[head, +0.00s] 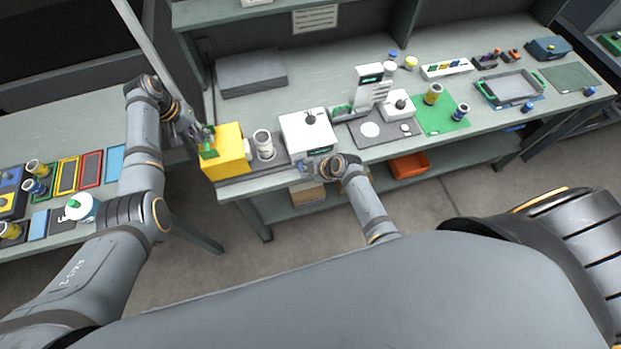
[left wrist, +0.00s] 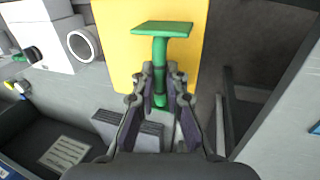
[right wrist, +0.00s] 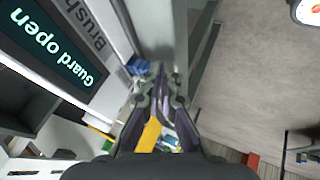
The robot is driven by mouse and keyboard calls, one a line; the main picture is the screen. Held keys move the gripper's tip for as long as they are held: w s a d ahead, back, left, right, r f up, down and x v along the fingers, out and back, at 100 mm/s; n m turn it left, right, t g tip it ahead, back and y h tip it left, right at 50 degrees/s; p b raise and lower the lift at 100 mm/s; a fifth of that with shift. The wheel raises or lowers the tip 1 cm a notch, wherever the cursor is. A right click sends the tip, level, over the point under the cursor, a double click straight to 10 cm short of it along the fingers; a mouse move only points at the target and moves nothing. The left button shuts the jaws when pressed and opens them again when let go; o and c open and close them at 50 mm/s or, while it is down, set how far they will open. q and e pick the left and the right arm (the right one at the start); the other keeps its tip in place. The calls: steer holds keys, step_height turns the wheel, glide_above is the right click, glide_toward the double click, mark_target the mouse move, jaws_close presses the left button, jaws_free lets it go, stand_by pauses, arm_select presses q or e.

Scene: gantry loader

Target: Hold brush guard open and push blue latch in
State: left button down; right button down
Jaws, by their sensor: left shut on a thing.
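The green T-shaped handle (left wrist: 160,60) stands out from the yellow box (left wrist: 120,50). My left gripper (left wrist: 160,78) is shut on the handle's stem. In the head view, my left gripper (head: 190,132) is at the left side of the yellow box (head: 232,145). The blue latch (right wrist: 139,67) is at the edge of the white unit, whose dark display (right wrist: 50,40) reads "Guard open". My right gripper (right wrist: 160,78) appears shut and empty, its tips close beside the latch; contact cannot be told. In the head view, my right gripper (head: 308,167) is at the front of the white unit (head: 308,132).
A white cylinder (head: 264,143) stands between the yellow box and the white unit. A grey mat (head: 375,132) and a green mat (head: 445,115) lie further right on the bench. An orange bin (head: 409,166) is on the lower shelf. The floor in front is clear.

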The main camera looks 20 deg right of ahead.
steer(key=s+d+r, duration=0.4)
steer(key=s+r, duration=0.4)
steer(key=shift+s, duration=0.35)
steer(key=shift+a, duration=0.1)
arm_select(q)
steer(key=shift+d, duration=0.25)
steer(key=c, duration=1.1)
jaws_free()
steer(key=v, duration=0.9)
steer(key=shift+f, duration=0.1)
